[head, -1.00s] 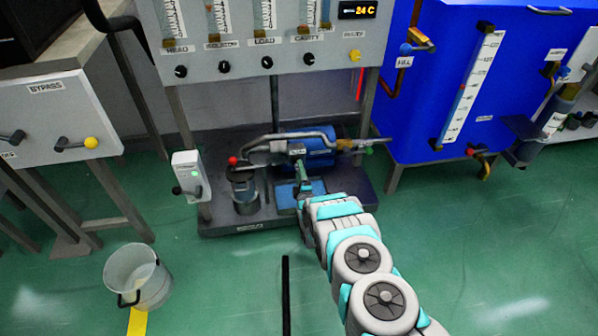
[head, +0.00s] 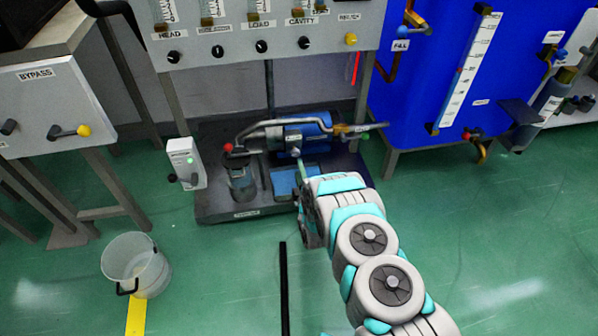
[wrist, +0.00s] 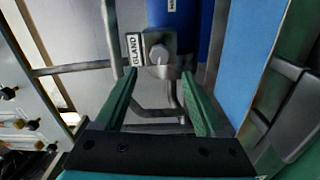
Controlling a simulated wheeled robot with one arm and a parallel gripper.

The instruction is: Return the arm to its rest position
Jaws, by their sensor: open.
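My arm reaches from the lower right of the head view toward a blue pump (head: 318,128) on a dark skid. My gripper (head: 299,168) is near the pump's front, mostly hidden by my wrist. In the wrist view the two green fingers of my gripper (wrist: 163,78) are spread apart with nothing held. A grey fitting with a round knob (wrist: 159,54) and a "GLAND" label (wrist: 133,48) shows just beyond and between the fingertips. I cannot tell whether the fingers touch it.
A blue tray (head: 283,182) and a clear cup (head: 242,185) are close to my gripper. A gauge panel (head: 270,50) stands behind, a blue tank (head: 425,120) at right. A clear bucket (head: 150,272) stands at left. The green floor in front is mostly free.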

